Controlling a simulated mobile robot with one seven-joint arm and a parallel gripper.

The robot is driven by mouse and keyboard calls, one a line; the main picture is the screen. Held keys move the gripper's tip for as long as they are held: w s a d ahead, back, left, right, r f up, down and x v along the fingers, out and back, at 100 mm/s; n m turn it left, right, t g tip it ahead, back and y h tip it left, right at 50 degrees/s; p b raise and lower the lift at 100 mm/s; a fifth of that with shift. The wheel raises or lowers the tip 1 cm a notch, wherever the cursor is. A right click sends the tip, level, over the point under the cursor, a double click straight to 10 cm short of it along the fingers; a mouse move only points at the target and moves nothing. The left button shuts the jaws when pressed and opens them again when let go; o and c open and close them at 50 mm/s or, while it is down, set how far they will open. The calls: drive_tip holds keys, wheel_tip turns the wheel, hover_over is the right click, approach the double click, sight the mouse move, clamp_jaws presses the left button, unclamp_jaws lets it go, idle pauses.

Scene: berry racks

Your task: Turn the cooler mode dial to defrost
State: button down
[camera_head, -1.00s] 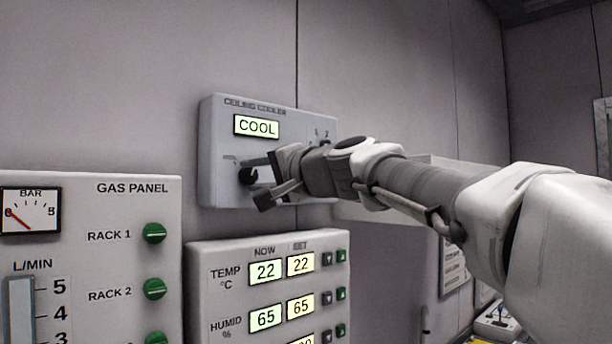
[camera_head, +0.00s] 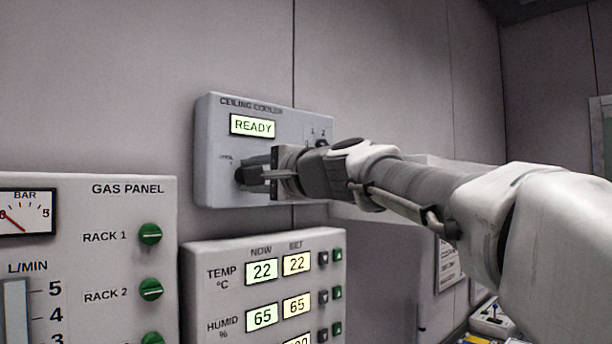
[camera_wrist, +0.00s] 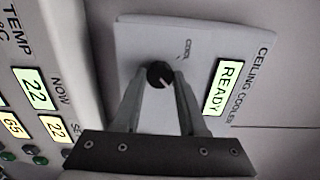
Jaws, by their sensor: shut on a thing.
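The ceiling cooler panel (camera_head: 212,130) is a pale box on the wall, and its display (camera_head: 252,126) reads READY. Its black mode dial (camera_head: 243,178) is at the lower left, partly hidden by my fingers. My gripper (camera_head: 262,177) is shut on the dial, with one finger on each side. In the wrist view, the dial (camera_wrist: 160,74) sits between the fingertips of my gripper (camera_wrist: 158,80), with a pale pointer mark on its face. A small COOL label (camera_wrist: 184,50) is printed beside it. Other mode labels are hidden or too small to read.
A second black knob (camera_head: 321,143), marked with numbers, is at the panel's right, close to my wrist. The temperature and humidity panel (camera_head: 210,252) is just below. The gas panel (camera_head: 110,215) with green knobs stands lower left. Bare wall lies above.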

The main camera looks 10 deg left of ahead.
drive_tip(key=shift+r, duration=0.1)
drive_tip(key=shift+c, duration=2.3)
unclamp_jaws()
drive_tip(key=b+v, duration=0.4)
drive_tip(key=v, duration=1.3)
drive_tip(key=shift+s, duration=0.2)
drive_tip(key=shift+d, duration=0.15)
